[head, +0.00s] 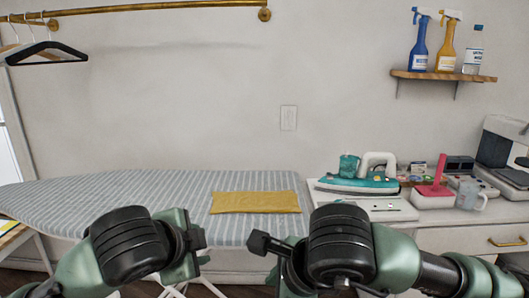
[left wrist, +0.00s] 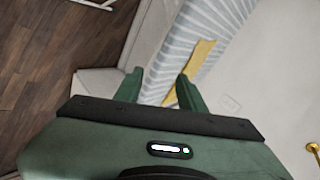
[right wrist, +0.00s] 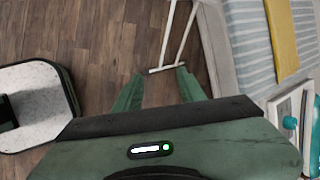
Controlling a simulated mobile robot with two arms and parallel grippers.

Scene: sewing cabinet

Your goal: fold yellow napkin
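The yellow napkin (head: 255,202) lies as a flat, narrow rectangle on the striped ironing board (head: 120,203), near its right end. It also shows as a strip in the left wrist view (left wrist: 200,62) and in the right wrist view (right wrist: 281,38). My left gripper (left wrist: 158,76) is open and empty, its fingers spread apart; in the head view it is in front of the board, left of the napkin. My right gripper (right wrist: 161,70) is open and empty, in front of the board near the napkin's right end. Neither gripper touches the napkin.
A teal and white iron (head: 360,180) stands on the white cabinet top right of the board. A red-handled item (head: 436,180) and a sewing machine (head: 502,150) are farther right. A shelf (head: 440,76) holds bottles above. The board left of the napkin is clear.

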